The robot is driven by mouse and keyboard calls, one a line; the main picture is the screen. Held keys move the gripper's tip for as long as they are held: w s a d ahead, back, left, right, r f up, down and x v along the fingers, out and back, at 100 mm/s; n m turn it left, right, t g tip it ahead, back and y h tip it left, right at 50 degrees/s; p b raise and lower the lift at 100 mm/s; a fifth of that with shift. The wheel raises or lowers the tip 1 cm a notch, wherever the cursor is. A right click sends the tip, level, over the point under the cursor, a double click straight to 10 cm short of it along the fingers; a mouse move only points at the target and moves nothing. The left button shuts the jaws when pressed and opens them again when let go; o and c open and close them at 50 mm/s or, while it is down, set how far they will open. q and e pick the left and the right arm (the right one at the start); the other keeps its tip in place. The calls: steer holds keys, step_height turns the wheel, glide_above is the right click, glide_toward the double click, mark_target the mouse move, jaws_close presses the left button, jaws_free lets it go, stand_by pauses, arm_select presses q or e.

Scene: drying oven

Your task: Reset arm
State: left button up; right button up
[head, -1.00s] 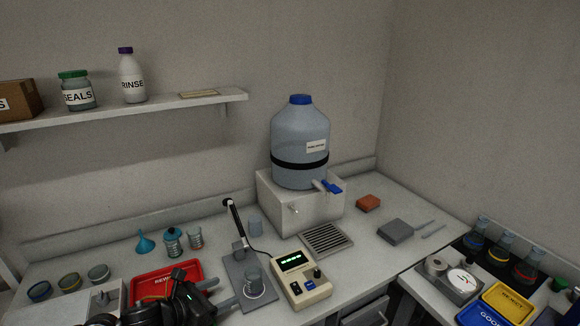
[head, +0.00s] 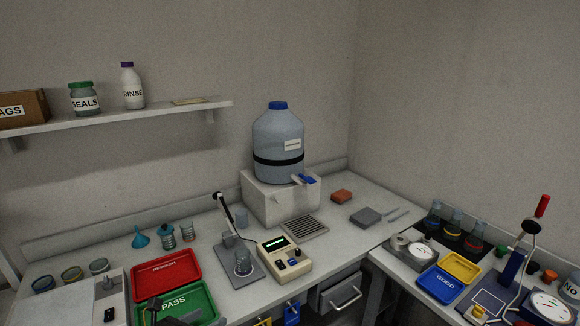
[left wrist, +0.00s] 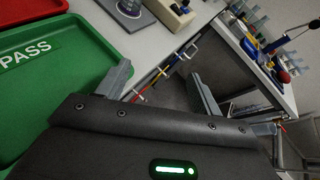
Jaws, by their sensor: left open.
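My left gripper (left wrist: 160,73) is open in the left wrist view, its two grey fingers apart with nothing between them. The fingers are beside the green PASS tray (left wrist: 85,60), over the bench's front edge and the gap below. A glass beaker (head: 243,266) stands on the grey plate of the probe stand (head: 222,248), beside the beige meter (head: 285,258). My right gripper is in neither view.
A red tray (head: 165,268) lies behind the green one. A blue carboy (head: 278,140) stands on a white box, with a drain grid (head: 304,229) in front. The right bench holds a yellow tray (head: 458,267), a blue GOOD tray (head: 441,286), flasks and a red-handled press (head: 520,250).

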arm_select(q)
steer(key=s+a+f+m+g+y, duration=0.1)
steer(key=s+f+m+g+y, duration=0.2)
steer(key=s+m, duration=0.7)
steer(key=s+a+f+m+g+y, duration=0.2)
steer(key=s+f+m, duration=0.2)
steer(key=s+m, duration=0.7)
steer(key=s+a+f+m+g+y, duration=0.1)
steer(key=s+f+m+g+y, duration=0.2)
steer(key=s+m, duration=0.7)
step_height(320, 180, down, 28)
steer(key=w+m+g+h, duration=0.1)
steer(key=w+m, duration=0.1)
steer(key=m, duration=0.2)
steer(key=s+a+f+g, duration=0.1)
steer(key=s+a+f, duration=0.1)
steer(key=s+f, duration=1.3)
steer(key=shift+s+a, duration=0.4)
steer(key=shift+s, duration=0.3)
